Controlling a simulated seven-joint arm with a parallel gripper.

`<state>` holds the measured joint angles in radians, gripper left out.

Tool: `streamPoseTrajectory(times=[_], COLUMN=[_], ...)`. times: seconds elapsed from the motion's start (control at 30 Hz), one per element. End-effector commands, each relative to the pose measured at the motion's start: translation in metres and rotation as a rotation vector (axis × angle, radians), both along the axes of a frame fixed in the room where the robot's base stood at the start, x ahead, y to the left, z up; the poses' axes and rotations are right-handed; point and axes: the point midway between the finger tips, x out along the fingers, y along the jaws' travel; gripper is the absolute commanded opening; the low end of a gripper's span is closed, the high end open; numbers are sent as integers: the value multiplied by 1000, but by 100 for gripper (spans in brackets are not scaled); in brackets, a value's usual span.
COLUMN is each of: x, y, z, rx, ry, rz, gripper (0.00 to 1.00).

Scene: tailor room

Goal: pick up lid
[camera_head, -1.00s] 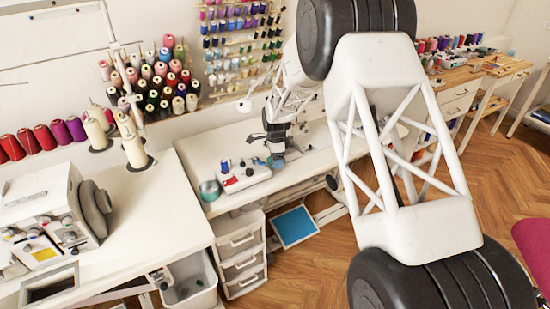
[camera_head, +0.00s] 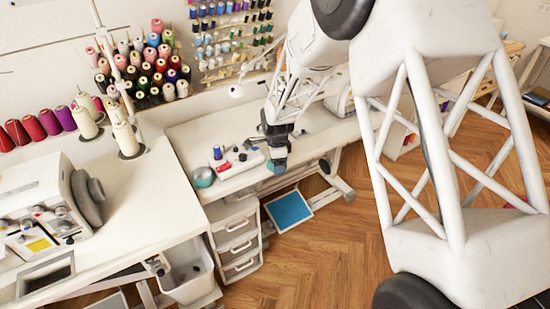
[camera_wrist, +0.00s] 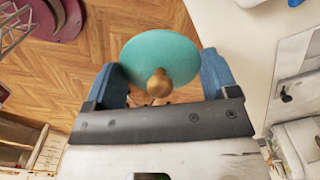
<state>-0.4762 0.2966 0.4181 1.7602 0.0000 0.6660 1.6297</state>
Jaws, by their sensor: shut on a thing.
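The lid (camera_wrist: 174,50) is a round teal disc with a brass-coloured knob (camera_wrist: 158,84), seen in the wrist view. My gripper (camera_wrist: 161,68) has its two blue fingers on either side of the lid and is shut on it. The knob faces the wrist camera. Wood floor lies beyond the lid, so it is held in the air. In the head view my gripper (camera_head: 277,162) is just at the front edge of the white table; the lid is hard to make out there.
A teal round container (camera_head: 203,178) stands at the left front of the white table (camera_head: 190,140). White drawers (camera_head: 237,240) and a blue panel (camera_head: 289,211) are below. The wood floor in front is clear.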

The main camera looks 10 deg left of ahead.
Motion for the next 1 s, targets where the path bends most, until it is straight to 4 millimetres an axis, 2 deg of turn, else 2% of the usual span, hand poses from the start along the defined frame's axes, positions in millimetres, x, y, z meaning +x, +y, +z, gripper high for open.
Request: streamPoseTrajectory(times=[0.2, 0.8, 1.0], x=[-6, -6, -5], y=[-3, -3, 5], z=[0, 0, 5], rx=[0, 0, 2], ry=[0, 0, -5], rz=[0, 0, 21], gripper=[58, 58, 58])
